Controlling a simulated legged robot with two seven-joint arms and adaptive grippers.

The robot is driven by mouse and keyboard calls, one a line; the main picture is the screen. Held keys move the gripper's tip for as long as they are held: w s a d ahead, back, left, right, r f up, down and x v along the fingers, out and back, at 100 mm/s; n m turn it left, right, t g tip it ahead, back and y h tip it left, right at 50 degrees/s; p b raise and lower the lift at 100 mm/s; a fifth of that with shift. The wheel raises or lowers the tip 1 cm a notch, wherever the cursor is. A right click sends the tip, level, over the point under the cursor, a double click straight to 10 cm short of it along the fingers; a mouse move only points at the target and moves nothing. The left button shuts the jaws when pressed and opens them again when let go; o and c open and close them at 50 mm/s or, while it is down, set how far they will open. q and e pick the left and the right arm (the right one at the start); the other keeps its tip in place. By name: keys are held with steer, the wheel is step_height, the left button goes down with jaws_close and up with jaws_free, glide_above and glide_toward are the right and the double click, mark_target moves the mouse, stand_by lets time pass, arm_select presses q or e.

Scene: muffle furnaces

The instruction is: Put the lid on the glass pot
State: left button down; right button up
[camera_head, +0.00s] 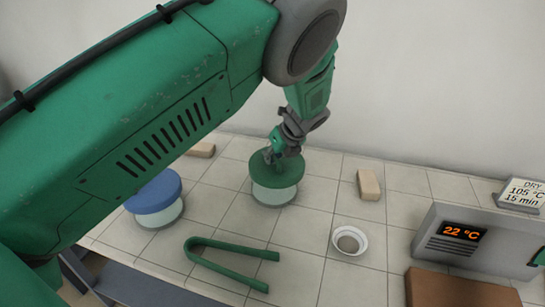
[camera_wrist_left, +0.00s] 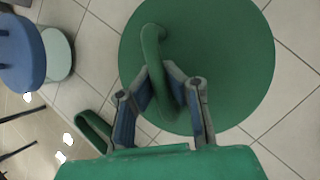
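A round green lid (camera_head: 265,163) with a loop handle sits at the top of a clear glass pot (camera_head: 273,194), level as far as I can see. My left gripper (camera_head: 280,152) is above the lid, pointing down. In the left wrist view the fingers (camera_wrist_left: 160,75) are closed in on both sides of the handle of the green lid (camera_wrist_left: 225,60). Whether a small gap lies between lid and rim is not clear. A second glass pot (camera_head: 160,216) with a blue lid (camera_head: 155,190) stands to the left. My right gripper is not in view.
Green tongs (camera_head: 225,262) lie in front on the tiled bench. A small white dish (camera_head: 349,241) and a tan block (camera_head: 368,185) are to the right. Another block (camera_head: 202,150) is behind. A grey furnace controller (camera_head: 440,240), sign (camera_head: 521,194) and brown slab (camera_head: 455,290) fill the right side.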

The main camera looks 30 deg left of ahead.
arm_select(q)
steer(key=shift+f, duration=0.3)
steer(key=c, duration=1.6)
jaws_free()
steer(key=shift+c, duration=0.2)
